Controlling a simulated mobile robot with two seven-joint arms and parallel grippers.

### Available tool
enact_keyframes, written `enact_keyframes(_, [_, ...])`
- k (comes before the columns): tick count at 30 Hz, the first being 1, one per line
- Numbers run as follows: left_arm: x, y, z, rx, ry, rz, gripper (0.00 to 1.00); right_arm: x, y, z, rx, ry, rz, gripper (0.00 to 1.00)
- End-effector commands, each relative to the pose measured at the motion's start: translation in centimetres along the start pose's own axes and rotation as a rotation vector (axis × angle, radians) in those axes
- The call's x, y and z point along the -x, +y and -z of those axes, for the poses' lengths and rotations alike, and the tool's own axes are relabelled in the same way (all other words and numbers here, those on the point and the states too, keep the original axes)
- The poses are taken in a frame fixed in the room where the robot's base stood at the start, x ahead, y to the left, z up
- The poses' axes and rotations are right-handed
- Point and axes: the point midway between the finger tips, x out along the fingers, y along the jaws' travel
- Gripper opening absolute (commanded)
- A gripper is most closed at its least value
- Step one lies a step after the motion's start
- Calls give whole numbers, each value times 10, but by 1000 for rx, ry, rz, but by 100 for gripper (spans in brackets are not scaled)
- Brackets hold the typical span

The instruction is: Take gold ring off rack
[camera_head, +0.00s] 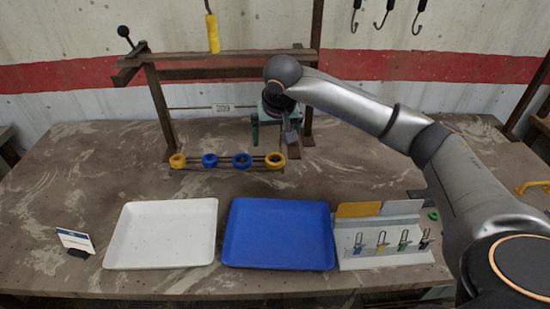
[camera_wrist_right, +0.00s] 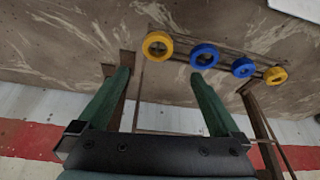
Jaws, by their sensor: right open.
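A rail (camera_head: 226,165) under the rack carries two gold rings at its ends and two blue rings between them. The gold ring at the right end (camera_head: 275,160) looks larger than the gold ring at the left end (camera_head: 177,160). My right gripper (camera_head: 272,135) hangs open and empty above the right end of the rail. In the right wrist view my right gripper (camera_wrist_right: 160,75) has its green fingers spread, with the larger gold ring (camera_wrist_right: 158,45) beyond and roughly between the tips, not visibly touching. The blue rings (camera_wrist_right: 204,56) (camera_wrist_right: 243,67) are to its right. My left gripper is out of view.
A dark metal rack (camera_head: 220,73) stands over the rail, with posts on both sides. A white tray (camera_head: 163,262) and a blue tray (camera_head: 280,262) lie in front.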

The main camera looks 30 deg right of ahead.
Motion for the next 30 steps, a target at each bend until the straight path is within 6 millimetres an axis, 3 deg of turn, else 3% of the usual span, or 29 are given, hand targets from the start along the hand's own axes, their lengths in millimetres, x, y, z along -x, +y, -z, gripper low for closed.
enact_keyframes(19, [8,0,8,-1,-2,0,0,-74,5,-13,0,-2,0,100])
enact_keyframes(28, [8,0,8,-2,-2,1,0,-78,5,-12,1,1,1,100])
enact_keyframes(30, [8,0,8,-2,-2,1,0,-78,5,-12,0,1,1,92])
